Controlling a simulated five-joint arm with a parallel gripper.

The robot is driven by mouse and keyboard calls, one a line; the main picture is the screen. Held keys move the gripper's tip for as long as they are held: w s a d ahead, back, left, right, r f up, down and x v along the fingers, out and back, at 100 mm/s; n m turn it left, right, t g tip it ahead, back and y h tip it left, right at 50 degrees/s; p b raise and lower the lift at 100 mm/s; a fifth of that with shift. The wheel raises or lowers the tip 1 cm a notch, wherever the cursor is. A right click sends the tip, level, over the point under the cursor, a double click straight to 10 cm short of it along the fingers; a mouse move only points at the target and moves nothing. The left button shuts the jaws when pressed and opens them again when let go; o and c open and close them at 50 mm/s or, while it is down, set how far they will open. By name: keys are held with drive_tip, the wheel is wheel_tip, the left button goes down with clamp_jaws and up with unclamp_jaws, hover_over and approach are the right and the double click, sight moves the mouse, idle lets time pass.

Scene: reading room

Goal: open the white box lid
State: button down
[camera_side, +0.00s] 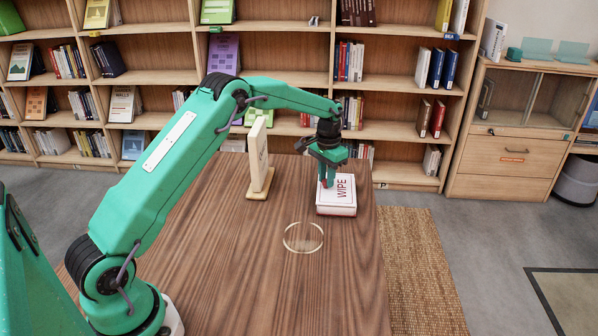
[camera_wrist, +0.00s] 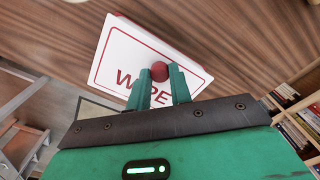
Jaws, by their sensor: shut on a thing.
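The white box (camera_side: 336,208) stands on the wooden table near its right edge, with red "WIPE" lettering on its lid (camera_side: 345,187). In the wrist view the lid (camera_wrist: 122,55) shows a red border and a round red knob (camera_wrist: 159,71). My gripper (camera_side: 327,183) is over the box with its fingers reaching down to the lid. In the wrist view my gripper (camera_wrist: 160,80) has its green fingertips closed on the red knob. The lid appears to lie on the box. The inside of the box is hidden.
An upright cream board on a wooden foot (camera_side: 259,162) stands left of the box. A thin clear ring or disc (camera_side: 303,238) lies on the table in front of it. The near part of the table (camera_side: 290,290) is otherwise clear. Bookshelves (camera_side: 400,110) stand behind the table.

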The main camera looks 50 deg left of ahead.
drive_tip(key=s+a, duration=0.6)
drive_tip(key=shift+s+a, duration=0.15)
drive_tip(key=shift+a, duration=0.1)
drive_tip(key=c, duration=1.3)
unclamp_jaws()
drive_tip(key=shift+o, duration=0.2)
wheel_tip(320, 180, up, 8)
drive_tip(key=shift+d, duration=0.1)
